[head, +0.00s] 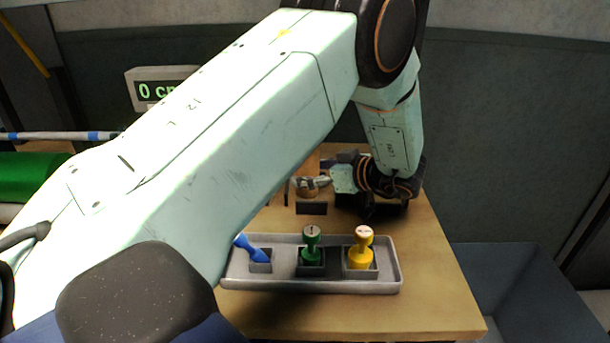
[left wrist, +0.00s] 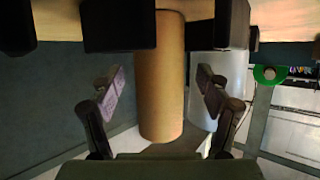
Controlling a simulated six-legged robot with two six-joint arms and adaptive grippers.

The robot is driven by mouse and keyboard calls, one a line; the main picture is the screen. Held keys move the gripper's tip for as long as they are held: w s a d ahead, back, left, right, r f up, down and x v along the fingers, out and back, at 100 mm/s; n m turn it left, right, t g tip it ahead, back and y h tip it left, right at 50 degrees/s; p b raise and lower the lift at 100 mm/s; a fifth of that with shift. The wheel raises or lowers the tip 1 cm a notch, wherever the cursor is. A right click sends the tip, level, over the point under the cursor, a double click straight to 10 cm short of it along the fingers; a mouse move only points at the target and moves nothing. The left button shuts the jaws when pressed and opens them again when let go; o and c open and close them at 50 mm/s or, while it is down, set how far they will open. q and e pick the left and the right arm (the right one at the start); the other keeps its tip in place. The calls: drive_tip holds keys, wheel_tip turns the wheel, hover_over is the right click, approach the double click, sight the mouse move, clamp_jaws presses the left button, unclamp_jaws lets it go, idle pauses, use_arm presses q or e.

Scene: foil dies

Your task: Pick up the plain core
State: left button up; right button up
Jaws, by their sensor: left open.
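The plain core, a bare brown cardboard tube (left wrist: 160,75), is in the middle of the left wrist view. It lies between the two fingers of my left gripper (left wrist: 160,98), with a visible gap on both sides. My left gripper is open. In the head view my left gripper (head: 318,184) is low over the far part of the table, and I cannot clearly make out the core there. My right gripper is not in view.
A pale roll (left wrist: 219,80) stands close beside the core, partly behind the right finger. A grey tray (head: 390,285) holds a tilted blue die (head: 250,246), a green die (head: 311,245) and a yellow die (head: 361,250).

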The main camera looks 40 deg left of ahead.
use_arm(q)
drive_tip(key=shift+a+f, duration=0.35)
drive_tip(key=shift+a, duration=0.35)
drive_tip(key=shift+a+f, duration=0.15)
drive_tip(key=shift+a, duration=0.35)
drive_tip(key=shift+d, duration=0.35)
drive_tip(key=c, duration=0.5)
drive_tip(key=shift+a, duration=0.2)
drive_tip(key=c, duration=0.4)
drive_tip(key=shift+d, duration=0.1)
drive_tip(key=c, duration=0.4)
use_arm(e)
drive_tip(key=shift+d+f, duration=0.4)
